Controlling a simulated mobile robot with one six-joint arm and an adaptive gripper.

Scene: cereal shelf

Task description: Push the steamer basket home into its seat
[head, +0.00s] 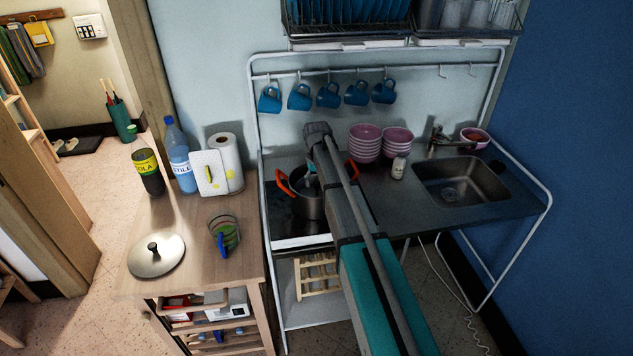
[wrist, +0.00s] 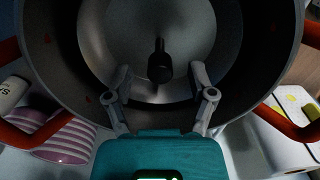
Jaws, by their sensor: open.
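The steamer basket (wrist: 190,35) shows in the wrist view as a grey metal disc inside the pot (wrist: 60,60), with a dark upright knob (wrist: 160,64) at its middle. I cannot tell how deep or how level it sits. The pot (head: 309,208) has orange-red handles and stands on the dark stove top in the head view. My gripper (wrist: 162,76) is open and empty over the pot, its fingers spread to either side of the knob, near the basket's lower edge in the picture. In the head view my arm hides part of the pot, and the basket cannot be made out.
Stacked pink bowls (head: 365,140) and a small white jar (head: 398,168) stand right of the pot, near the sink (head: 460,182). Blue mugs (head: 328,96) hang behind. The wooden cart (head: 190,265) at left holds a lid (head: 156,258), bottles, a paper roll and a glass cup.

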